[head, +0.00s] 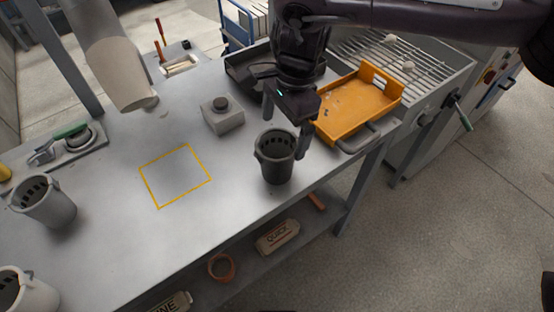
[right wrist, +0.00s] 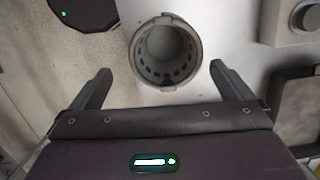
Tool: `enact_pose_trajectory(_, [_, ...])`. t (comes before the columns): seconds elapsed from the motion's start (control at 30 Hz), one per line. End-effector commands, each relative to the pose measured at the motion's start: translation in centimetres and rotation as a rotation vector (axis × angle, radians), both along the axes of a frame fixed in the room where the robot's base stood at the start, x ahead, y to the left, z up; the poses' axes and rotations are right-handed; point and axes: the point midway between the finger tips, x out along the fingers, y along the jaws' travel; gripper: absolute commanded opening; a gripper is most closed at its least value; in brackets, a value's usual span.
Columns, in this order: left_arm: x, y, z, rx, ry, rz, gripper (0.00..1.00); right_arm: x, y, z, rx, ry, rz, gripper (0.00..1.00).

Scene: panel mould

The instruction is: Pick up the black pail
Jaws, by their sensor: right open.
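The black pail (head: 275,172) stands upright on the grey bench near its front edge. Its rim has a row of dark slots inside. My right gripper (head: 284,138) is above the pail, pointing down, open and empty. In the head view its fingers show on either side of the pail's top. In the right wrist view the open pail (right wrist: 165,82) lies beyond the fingertips of the gripper (right wrist: 160,66), between them and slightly right of centre. I cannot tell how far the fingers are from the rim. My left gripper is not in view.
A grey pail (head: 58,212) and a paler pail (head: 36,298) stand at the left. A yellow outlined square (head: 175,176) on the bench is empty. A grey block with a knob (head: 224,120) stands behind the black pail; an orange tray (head: 350,108) is to its right. A duct (head: 110,65) hangs over the bench.

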Motion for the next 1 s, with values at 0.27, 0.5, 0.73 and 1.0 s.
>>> enact_pose_trajectory(0.27, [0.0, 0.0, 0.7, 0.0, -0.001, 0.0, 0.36, -0.1, 0.1, -2.2, -0.008, 0.002, 0.005, 1.0])
enact_pose_trajectory(0.5, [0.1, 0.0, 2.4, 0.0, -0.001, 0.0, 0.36, 0.0, 1.2, -5.4, -0.008, 0.003, 0.005, 1.0])
enact_pose_trajectory(0.73, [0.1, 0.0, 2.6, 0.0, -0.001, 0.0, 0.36, 0.0, 1.3, -7.4, -0.006, -0.001, 0.003, 1.0])
enact_pose_trajectory(1.0, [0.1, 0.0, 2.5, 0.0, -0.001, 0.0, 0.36, 0.0, 1.4, -7.4, -0.006, -0.001, 0.003, 0.88])
